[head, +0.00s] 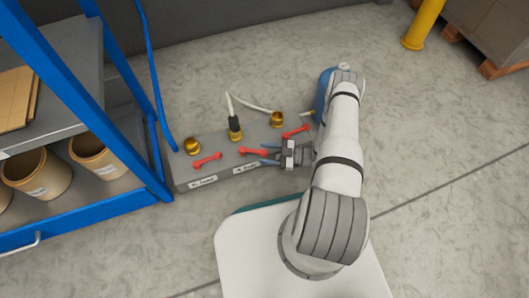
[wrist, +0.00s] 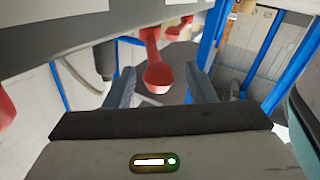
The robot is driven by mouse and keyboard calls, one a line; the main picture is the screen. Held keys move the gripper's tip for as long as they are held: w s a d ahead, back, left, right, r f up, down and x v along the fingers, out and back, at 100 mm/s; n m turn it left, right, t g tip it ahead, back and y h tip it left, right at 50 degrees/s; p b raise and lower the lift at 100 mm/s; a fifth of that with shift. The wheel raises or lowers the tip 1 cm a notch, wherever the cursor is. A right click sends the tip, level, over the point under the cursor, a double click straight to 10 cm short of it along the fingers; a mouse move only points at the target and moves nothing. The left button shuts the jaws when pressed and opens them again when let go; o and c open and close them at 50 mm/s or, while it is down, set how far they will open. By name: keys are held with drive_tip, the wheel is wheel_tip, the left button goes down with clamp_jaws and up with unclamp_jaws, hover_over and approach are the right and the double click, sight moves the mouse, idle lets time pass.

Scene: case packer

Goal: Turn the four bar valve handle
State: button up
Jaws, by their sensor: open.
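A grey valve block (head: 222,147) on the floor carries three red bar handles in a row. The middle handle (head: 253,151) has a label (head: 246,168) in front of it that seems to read 4 bar, though the print is small. My gripper (head: 269,155) is open at the right end of this handle. In the wrist view, the round red end of the handle (wrist: 158,76) shows between my two spread fingers (wrist: 160,85), with gaps on both sides. I cannot tell how deep it sits between them.
A left handle (head: 207,160) and a right handle (head: 296,131) flank the middle one. Brass fittings (head: 192,146) stand behind, one with a black plug and pale hose (head: 235,128). A blue shelf rack (head: 75,80) stands close left. A blue cylinder (head: 323,95) stands behind my arm.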

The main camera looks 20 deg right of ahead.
drive_tip(key=p+v, duration=0.1)
drive_tip(key=v, duration=0.5)
drive_tip(key=shift+d, duration=0.35)
drive_tip(key=shift+s, duration=0.1)
drive_tip(key=shift+c, duration=0.2)
